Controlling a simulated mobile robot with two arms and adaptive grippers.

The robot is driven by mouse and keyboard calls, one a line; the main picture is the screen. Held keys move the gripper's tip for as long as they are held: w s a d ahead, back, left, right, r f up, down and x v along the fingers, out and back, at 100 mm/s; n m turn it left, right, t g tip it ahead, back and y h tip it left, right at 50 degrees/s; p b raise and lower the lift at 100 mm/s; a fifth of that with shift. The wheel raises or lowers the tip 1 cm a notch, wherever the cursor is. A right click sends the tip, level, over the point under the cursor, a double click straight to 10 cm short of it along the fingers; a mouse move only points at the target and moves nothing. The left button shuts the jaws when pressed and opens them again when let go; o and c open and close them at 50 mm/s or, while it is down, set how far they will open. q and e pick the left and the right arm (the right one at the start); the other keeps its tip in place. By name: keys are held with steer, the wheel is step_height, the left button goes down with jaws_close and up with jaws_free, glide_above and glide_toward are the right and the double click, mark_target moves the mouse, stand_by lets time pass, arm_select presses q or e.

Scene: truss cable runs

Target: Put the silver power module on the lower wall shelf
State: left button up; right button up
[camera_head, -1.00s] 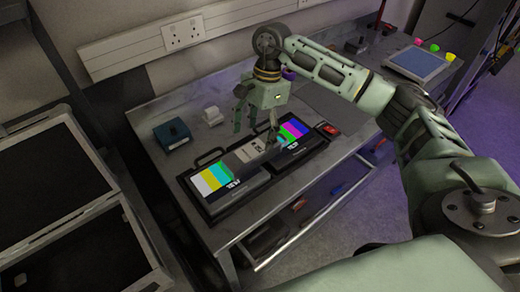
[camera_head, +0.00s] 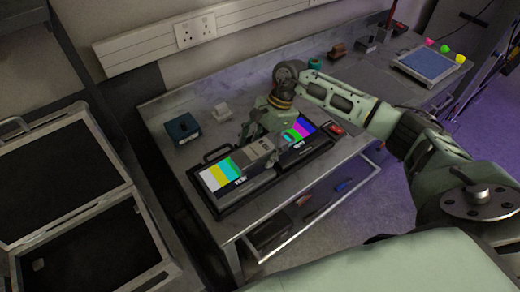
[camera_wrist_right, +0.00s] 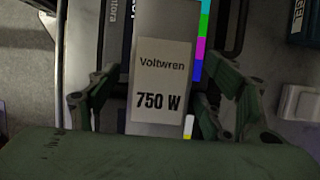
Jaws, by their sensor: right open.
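The silver power module (camera_head: 257,153) lies across the middle of a black case with two colour-bar screens on the bench. In the right wrist view the module (camera_wrist_right: 160,65) fills the centre, with a white label reading "Voltwren 750 W". My right gripper (camera_head: 262,138) is down over the module. In the wrist view its open fingers (camera_wrist_right: 158,88) stand on either side of the module, with gaps visible at both sides. My left gripper is not in view. I cannot make out the lower wall shelf.
An open black case (camera_head: 95,215) is at the left. A wall socket strip (camera_head: 160,45) runs behind the bench.

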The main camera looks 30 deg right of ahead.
mark_target(258, 151)
steer(key=c, duration=1.7)
steer(key=shift+w, duration=0.1)
jaws_close()
steer(key=shift+r, duration=0.1)
steer(key=shift+r+b, duration=0.65)
steer(key=shift+r, duration=0.1)
steer(key=shift+s+d+r+b, duration=0.15)
steer(key=shift+r+b, duration=0.2)
steer(key=shift+r, duration=0.3)
steer(key=shift+s+d+r+b, duration=0.15)
steer(key=shift+r+b, duration=0.2)
steer(key=shift+r, duration=0.25)
steer(key=s+d+r+b, duration=0.4)
steer(key=s+d+r, duration=0.15)
steer(key=s, duration=0.35)
steer(key=s+a+f+n+g+h, duration=0.1)
steer(key=s+a+n+g+h, duration=0.1)
steer(key=a+n, duration=0.4)
steer(key=s+a+f+n+g+h, duration=0.2)
steer(key=a+n, duration=0.4)
steer(key=n, duration=0.4)
steer(key=shift+s+a, duration=0.15)
steer(key=shift+s, duration=0.2)
